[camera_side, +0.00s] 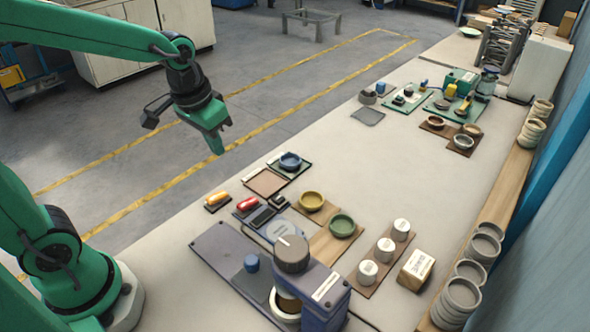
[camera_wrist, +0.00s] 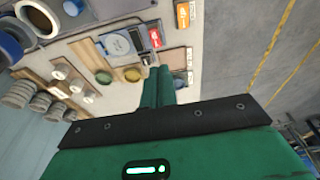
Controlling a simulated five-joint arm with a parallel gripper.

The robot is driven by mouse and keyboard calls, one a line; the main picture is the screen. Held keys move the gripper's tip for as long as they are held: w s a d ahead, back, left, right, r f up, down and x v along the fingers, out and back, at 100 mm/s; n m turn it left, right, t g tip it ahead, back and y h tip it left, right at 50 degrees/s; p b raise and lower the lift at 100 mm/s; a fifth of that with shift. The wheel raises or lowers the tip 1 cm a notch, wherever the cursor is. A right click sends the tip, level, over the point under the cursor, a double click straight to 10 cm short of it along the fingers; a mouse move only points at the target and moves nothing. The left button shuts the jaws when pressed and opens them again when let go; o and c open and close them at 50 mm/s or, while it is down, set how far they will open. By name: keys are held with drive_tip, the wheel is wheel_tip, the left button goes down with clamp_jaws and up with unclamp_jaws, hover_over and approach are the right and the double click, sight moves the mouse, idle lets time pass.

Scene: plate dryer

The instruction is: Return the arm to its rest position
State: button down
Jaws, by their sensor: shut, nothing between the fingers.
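My gripper (camera_side: 216,138) is green with a dark wrist. In the side view it hangs in the air at upper left, over the grey floor beyond the bench edge, with its fingers pointing down. Its fingers (camera_wrist: 159,85) are together in the wrist view, with nothing between them. My green arm reaches in from the upper left and is raised above the bench. The gripper touches nothing.
The long pale bench (camera_side: 400,150) holds a dark machine (camera_side: 310,275) at the front, a yellow bowl (camera_side: 312,201), a green bowl (camera_side: 342,225) and a blue bowl (camera_side: 290,161). Grey stacked rings line the right side. Open floor (camera_side: 120,140) lies left of the bench.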

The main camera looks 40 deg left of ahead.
drive_tip(key=s+a+r+t, duration=0.1)
drive_tip(key=s+r+t, duration=0.2)
drive_tip(key=s, duration=0.7)
drive_tip(key=shift+a+r, duration=0.15)
drive_tip(key=shift+r, duration=0.95)
drive_tip(key=shift+s, duration=0.1)
